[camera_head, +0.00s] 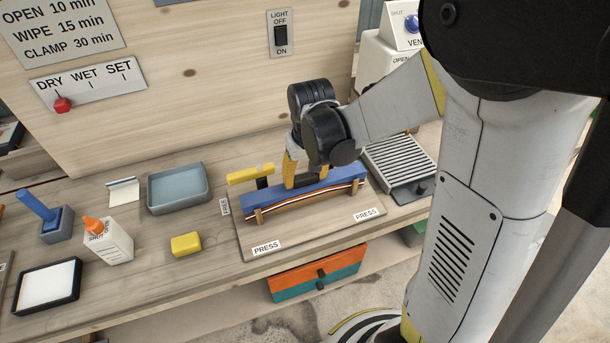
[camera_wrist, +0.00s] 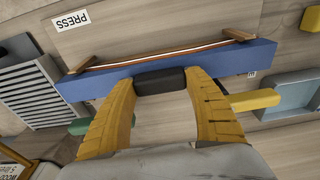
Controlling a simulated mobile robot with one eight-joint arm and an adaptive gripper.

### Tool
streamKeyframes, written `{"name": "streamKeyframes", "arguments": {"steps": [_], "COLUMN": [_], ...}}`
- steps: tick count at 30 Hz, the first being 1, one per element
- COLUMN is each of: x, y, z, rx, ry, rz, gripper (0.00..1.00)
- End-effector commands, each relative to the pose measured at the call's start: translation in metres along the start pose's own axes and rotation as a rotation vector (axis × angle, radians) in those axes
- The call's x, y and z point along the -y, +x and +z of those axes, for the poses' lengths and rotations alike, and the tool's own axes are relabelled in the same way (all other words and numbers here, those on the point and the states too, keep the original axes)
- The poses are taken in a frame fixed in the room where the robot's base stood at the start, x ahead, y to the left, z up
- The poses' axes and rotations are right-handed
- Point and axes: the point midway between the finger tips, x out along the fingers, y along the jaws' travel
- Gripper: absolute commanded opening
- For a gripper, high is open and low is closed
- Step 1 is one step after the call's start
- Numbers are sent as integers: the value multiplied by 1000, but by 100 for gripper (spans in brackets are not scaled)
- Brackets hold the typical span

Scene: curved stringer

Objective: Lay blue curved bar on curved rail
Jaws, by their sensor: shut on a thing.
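The blue curved bar (camera_head: 340,178) has a black handle (camera_wrist: 160,81) at its middle. My gripper (camera_head: 305,172) comes down from above, its yellow fingers shut on this handle from both sides. The curved rail (camera_head: 310,196), a thin wooden strip with a pale stripe between short wooden posts, shows along the bar's near lower edge. In the wrist view the bar (camera_wrist: 95,87) runs beside the rail (camera_wrist: 150,56), partly covering it. The bar is nearly level and roughly lined up with the rail. I cannot tell whether it touches along its whole length.
A yellow-topped clamp (camera_head: 250,174) stands by the bar's left end. The board carries PRESS labels (camera_head: 267,248). A slatted metal rack (camera_head: 398,160) stands at right; a grey-blue tray (camera_head: 179,189), yellow sponge (camera_head: 186,244) and glue bottle (camera_head: 108,241) are at left.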

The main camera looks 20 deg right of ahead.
Motion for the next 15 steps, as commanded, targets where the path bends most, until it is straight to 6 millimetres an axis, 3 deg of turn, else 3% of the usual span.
{"name": "streamKeyframes", "arguments": {"steps": [14,15], "x": [0,0], "y": [6,6], "z": [1,1], "rx": [0,0], "ry": [0,0], "rz": [0,0], "gripper": [24,64]}}
